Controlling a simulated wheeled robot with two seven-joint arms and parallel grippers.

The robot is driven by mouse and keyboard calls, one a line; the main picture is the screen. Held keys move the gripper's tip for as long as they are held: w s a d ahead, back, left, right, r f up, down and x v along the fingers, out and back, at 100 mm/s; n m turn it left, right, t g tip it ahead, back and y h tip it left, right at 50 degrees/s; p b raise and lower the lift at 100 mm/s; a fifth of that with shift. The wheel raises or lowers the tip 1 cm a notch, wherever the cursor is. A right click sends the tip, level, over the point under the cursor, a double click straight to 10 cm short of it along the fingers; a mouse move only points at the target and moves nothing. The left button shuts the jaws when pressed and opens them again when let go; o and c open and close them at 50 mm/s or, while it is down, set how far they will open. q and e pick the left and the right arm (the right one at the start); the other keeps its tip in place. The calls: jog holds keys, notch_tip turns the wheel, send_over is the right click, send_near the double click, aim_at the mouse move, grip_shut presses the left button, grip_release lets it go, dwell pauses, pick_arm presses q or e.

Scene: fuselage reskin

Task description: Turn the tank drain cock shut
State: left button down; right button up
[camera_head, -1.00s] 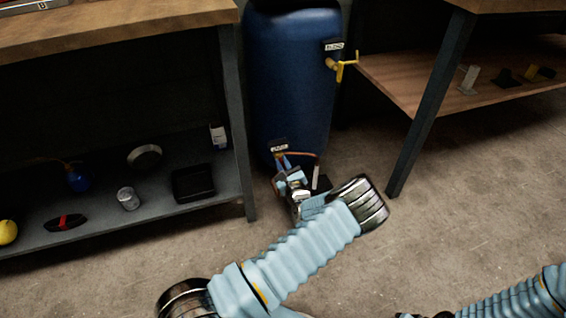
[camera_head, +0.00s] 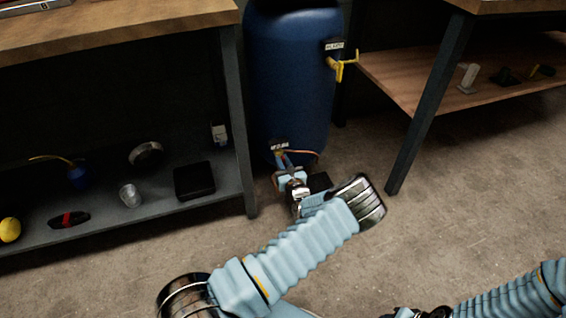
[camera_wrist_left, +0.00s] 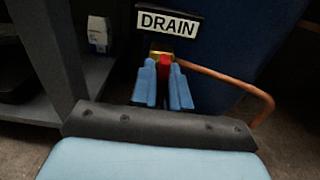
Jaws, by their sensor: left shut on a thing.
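The blue tank (camera_head: 290,85) stands upright between two benches. Its drain cock (camera_wrist_left: 165,65) sits low on the tank under a white DRAIN label (camera_wrist_left: 167,23), with a brass body and a red handle. A copper pipe (camera_wrist_left: 235,82) runs from it to the right and bends down. My left gripper (camera_wrist_left: 164,85) is at the cock, its blue fingers on both sides of the red handle and shut on it. In the head view my left gripper (camera_head: 285,166) hides most of the cock. My right arm shows at the lower right, but its gripper fingers cannot be made out.
A yellow tap (camera_head: 341,66) sticks out higher on the tank. The left bench's lower shelf (camera_head: 150,215) holds a black tray (camera_head: 194,181), a tin and other items. A right bench leg (camera_head: 425,120) stands nearby. The floor (camera_head: 460,220) at right is clear.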

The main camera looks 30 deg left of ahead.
pick_arm(q)
jog(key=c, duration=1.2)
grip_release()
jog(key=v, duration=1.3)
jog(key=shift+s+d+p, duration=0.25)
jog(key=shift+s+p, duration=0.05)
jog(key=shift+f, duration=0.1)
